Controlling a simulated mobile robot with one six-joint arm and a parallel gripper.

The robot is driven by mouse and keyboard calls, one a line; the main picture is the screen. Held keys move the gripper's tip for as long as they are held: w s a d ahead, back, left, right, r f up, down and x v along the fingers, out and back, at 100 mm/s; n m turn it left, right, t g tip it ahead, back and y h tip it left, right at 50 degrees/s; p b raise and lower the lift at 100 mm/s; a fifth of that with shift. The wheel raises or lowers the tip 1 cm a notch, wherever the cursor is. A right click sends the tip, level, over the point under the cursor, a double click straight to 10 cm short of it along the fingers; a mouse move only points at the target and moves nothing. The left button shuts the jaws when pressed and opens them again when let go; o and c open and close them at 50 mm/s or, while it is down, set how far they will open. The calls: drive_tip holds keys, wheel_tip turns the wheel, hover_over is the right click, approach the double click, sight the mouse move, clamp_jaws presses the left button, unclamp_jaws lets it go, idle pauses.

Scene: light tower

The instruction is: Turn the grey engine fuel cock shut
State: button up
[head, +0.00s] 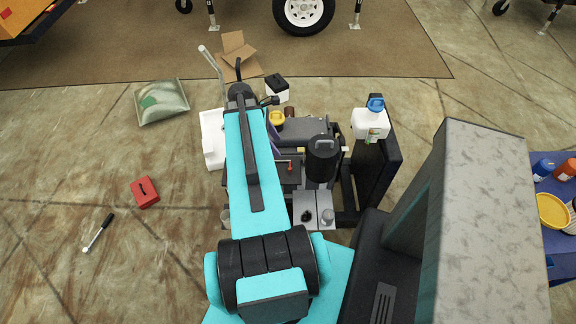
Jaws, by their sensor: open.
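My teal arm reaches away from me over the left side of an engine unit (319,125). My gripper (270,100) is a small dark shape at the arm's far end, above the back left of the engine unit. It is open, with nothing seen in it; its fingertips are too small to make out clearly. I cannot pick out the grey fuel cock; it is either hidden by my arm or too small to tell. A small red lever (290,167) shows on the engine unit, just right of my arm.
A black canister (321,158) stands on the unit's right part. A white jug with a blue cap (371,122) sits on a dark box at right. A yellow cap (277,118) is near my gripper. A red box (145,192) lies on open floor at left.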

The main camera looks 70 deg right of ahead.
drive_tip(key=shift+f, duration=0.2)
drive_tip(key=shift+p+x, duration=1.75)
drive_tip(key=shift+x, duration=5)
